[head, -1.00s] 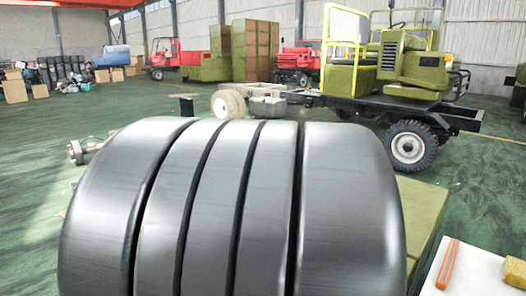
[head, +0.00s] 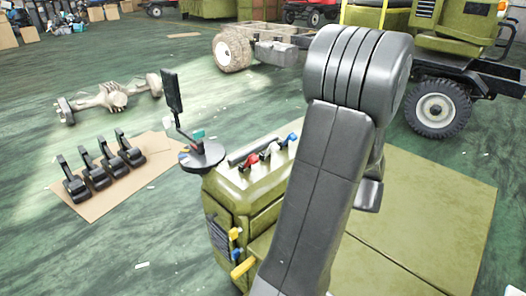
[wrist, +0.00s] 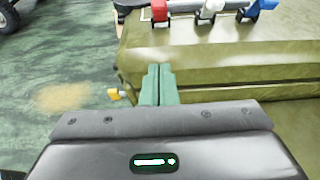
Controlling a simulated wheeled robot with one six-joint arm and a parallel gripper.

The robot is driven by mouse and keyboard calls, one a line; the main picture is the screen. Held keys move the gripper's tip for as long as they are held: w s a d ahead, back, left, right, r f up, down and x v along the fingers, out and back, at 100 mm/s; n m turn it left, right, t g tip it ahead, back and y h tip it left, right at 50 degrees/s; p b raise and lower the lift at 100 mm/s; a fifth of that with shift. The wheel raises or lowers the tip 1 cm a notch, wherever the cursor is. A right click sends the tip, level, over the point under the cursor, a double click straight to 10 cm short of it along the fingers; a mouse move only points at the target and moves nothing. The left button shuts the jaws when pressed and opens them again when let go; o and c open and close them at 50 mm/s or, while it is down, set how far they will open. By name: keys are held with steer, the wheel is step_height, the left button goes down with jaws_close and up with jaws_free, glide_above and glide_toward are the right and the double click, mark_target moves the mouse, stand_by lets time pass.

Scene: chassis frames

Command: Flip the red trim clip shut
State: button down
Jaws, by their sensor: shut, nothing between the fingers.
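The red trim clip (head: 249,160) is at the left end of a short row on top of the olive green box (head: 238,186). In the wrist view the red clip (wrist: 159,10) is at the top edge, partly cut off, and its red part stands up from a dark base. A white clip (wrist: 211,8) and a blue clip (wrist: 262,4) are to its right. My gripper (wrist: 158,72) has its green fingers together and empty, in front of the box and apart from the red clip. In the head view my arm hides the gripper.
A round black stand (head: 203,155) with an upright black panel is beside the box's far left corner. Yellow and blue parts (head: 235,233) stick out from the box's front. Several black pedals (head: 103,166) lie on cardboard on the floor at left. A wide green surface (head: 430,215) is at right.

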steer(key=shift+w+d+r, duration=0.1)
stand_by(0.3)
steer(key=x, duration=0.4)
steer(key=r+x, duration=0.1)
steer(key=x, duration=0.3)
steer(key=r+x, duration=0.1)
steer(key=x, duration=0.2)
steer(key=shift+x, duration=0.75)
steer(key=shift+w+a+r, duration=0.3)
steer(key=shift+w+a, duration=0.15)
steer(key=shift+r+p, duration=0.25)
steer(key=shift+p, duration=0.1)
